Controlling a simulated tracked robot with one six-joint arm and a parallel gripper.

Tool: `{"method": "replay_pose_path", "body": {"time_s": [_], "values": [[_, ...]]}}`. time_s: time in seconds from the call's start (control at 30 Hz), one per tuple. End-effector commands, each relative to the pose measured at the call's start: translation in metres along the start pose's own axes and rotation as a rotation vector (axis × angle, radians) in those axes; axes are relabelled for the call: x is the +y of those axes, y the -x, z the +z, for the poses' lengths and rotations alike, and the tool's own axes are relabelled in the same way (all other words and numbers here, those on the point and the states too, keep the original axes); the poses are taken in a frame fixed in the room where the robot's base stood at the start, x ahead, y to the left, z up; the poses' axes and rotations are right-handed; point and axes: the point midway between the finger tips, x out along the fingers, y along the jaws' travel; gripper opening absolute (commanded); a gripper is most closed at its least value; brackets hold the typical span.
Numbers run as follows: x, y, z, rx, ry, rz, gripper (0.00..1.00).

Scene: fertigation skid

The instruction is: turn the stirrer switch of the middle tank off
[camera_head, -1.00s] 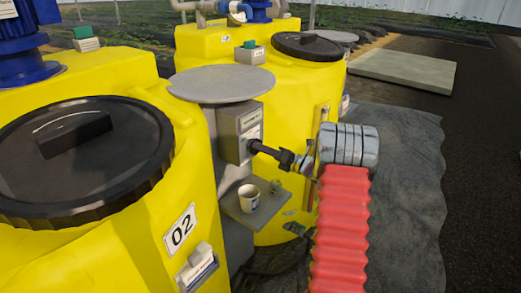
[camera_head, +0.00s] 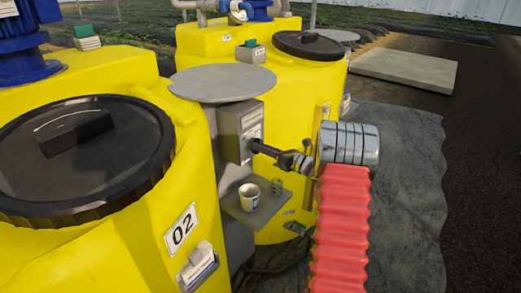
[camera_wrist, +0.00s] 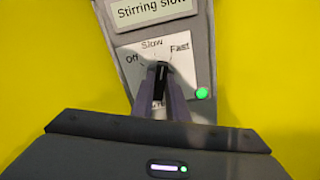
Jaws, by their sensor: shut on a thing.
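The grey switch box (camera_head: 240,128) stands beside the yellow tank marked 02 (camera_head: 140,240). In the wrist view the switch box (camera_wrist: 112,42) has a display reading "Stirring slow", a white dial plate marked Off, Slow and Fast, and a lit green lamp (camera_wrist: 202,93). The black switch knob (camera_wrist: 161,72) points up, close to the Slow mark. My gripper (camera_wrist: 160,92) is shut on the knob, one finger on each side, hiding its lower part. In the head view my gripper (camera_head: 256,147) reaches the box's front from the right.
A shelf (camera_head: 258,210) with a white cup (camera_head: 249,196) lies just below my gripper. A round grey top (camera_head: 222,83) overhangs the box. Another yellow tank (camera_head: 290,90) stands close behind. Open ground lies to the right.

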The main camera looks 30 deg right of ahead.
Motion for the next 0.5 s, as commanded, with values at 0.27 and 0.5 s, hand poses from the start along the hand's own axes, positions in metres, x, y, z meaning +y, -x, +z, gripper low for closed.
{"method": "replay_pose_path", "body": {"time_s": [0.27,0.5], "values": [[0.0002,0.0016,0.0056,-0.009,0.268,-0.004,0.0],[0.0019,0.0013,0.0055,-0.01,0.495,-0.004,0.0]]}}
